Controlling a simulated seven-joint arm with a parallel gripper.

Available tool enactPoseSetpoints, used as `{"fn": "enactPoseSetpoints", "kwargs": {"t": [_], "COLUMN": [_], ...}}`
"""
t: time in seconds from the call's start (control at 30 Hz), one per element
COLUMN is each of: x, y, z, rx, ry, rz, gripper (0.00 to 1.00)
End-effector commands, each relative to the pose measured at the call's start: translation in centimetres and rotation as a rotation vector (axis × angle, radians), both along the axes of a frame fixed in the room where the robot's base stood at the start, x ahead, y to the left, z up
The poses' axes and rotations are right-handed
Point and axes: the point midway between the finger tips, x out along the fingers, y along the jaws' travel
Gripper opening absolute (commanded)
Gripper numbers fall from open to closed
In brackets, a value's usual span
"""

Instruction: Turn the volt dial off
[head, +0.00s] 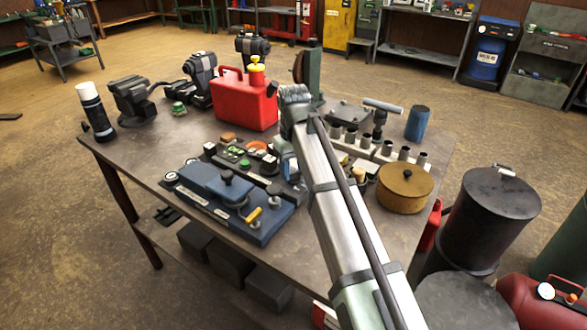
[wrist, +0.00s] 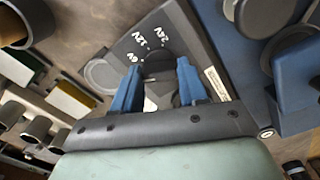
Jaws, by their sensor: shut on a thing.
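The volt dial (wrist: 157,63) is a dark round knob on a dark grey panel (wrist: 186,32) with white marks 6V, 12V and 24V, in the wrist view. My gripper (wrist: 157,76) has its two blue fingers on either side of the dial and is shut on it. The near part of the dial is partly hidden between the fingers. In the head view my gripper (head: 289,166) is low over the table, and my arm hides much of the panel and the dial. I cannot tell which mark the dial points at.
On the table (head: 150,165), a blue device (head: 222,205) lies to the left and a brown round pot (head: 405,187) to the right. A row of grey cups (head: 387,148) and a red jerrycan (head: 243,100) stand behind. The table around my gripper is crowded.

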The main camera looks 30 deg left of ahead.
Motion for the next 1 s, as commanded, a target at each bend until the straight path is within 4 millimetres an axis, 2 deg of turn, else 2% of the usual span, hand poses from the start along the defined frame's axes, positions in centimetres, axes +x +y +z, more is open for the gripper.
{"fn": "enactPoseSetpoints", "kwargs": {"t": [0.2,0.5,1.0], "x": [0.01,0.01,0.01], "y": [0.02,0.03,0.03], "z": [0.03,0.04,0.04], "rx": [0.0,0.0,0.0], "ry": [0.0,0.0,0.0], "rz": [0.19,0.38,0.48], "gripper": [0.12,0.12,0.12]}}
